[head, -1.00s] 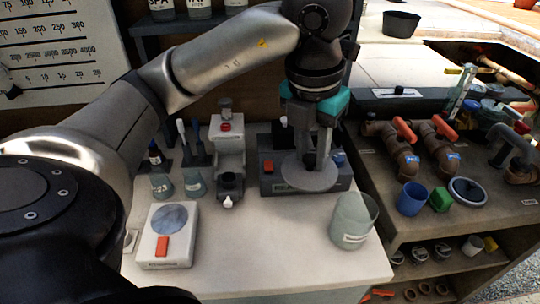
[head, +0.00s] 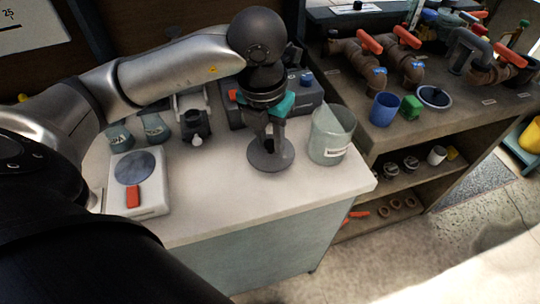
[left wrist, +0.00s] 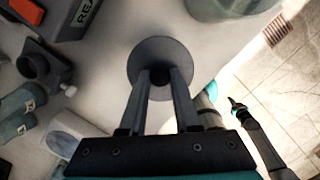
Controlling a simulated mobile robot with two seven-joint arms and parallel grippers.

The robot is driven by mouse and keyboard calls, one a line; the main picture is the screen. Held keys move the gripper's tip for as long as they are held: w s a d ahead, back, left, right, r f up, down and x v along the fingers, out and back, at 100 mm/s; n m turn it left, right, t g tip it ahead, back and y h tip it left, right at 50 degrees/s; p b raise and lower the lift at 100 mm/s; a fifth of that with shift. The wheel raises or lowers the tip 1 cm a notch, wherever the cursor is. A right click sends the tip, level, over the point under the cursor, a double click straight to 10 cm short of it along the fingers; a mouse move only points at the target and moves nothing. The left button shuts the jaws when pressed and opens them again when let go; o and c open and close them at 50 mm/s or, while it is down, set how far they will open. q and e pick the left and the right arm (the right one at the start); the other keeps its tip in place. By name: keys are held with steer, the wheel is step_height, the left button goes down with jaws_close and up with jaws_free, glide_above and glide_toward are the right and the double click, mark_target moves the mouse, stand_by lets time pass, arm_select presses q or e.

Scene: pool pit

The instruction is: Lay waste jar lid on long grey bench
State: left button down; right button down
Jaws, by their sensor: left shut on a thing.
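The waste jar lid, a round grey disc (head: 270,160), is in my left gripper (head: 268,138), above the pale worktop. In the left wrist view the fingers (left wrist: 160,80) close on its centre, and the flat disc (left wrist: 160,52) spreads around them. I cannot tell if it touches the worktop. A translucent, labelled jar (head: 330,138) stands open just right of it. A long grey-brown bench (head: 445,120) with pipes is farther right. A dark part with teal, perhaps my right gripper (left wrist: 238,106), shows at the right of the left wrist view; its opening is unclear.
On the pale worktop are a scale (head: 138,180), small flasks (head: 155,128) and a grey device (head: 305,95). The grey-brown bench holds a blue cup (head: 384,109), a green block (head: 411,107), a round dish (head: 434,97) and red-handled valves (head: 368,45). Its front strip has some free room.

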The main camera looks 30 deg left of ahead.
mark_target(269, 150)
arm_select(q)
step_height(269, 150, down, 5)
steer(key=shift+r+b, duration=0.15)
steer(key=shift+b, duration=0.25)
steer(key=c, duration=1.1)
jaws_free()
steer(key=shift+f, duration=0.25)
steer(key=o, duration=0.5)
steer(key=shift+r, duration=0.15)
steer(key=r, duration=0.4)
steer(key=s+r+p, duration=0.1)
steer(key=r, duration=0.3)
steer(key=r+p, duration=0.1)
steer(key=r, duration=0.3)
steer(key=shift+s, duration=0.4)
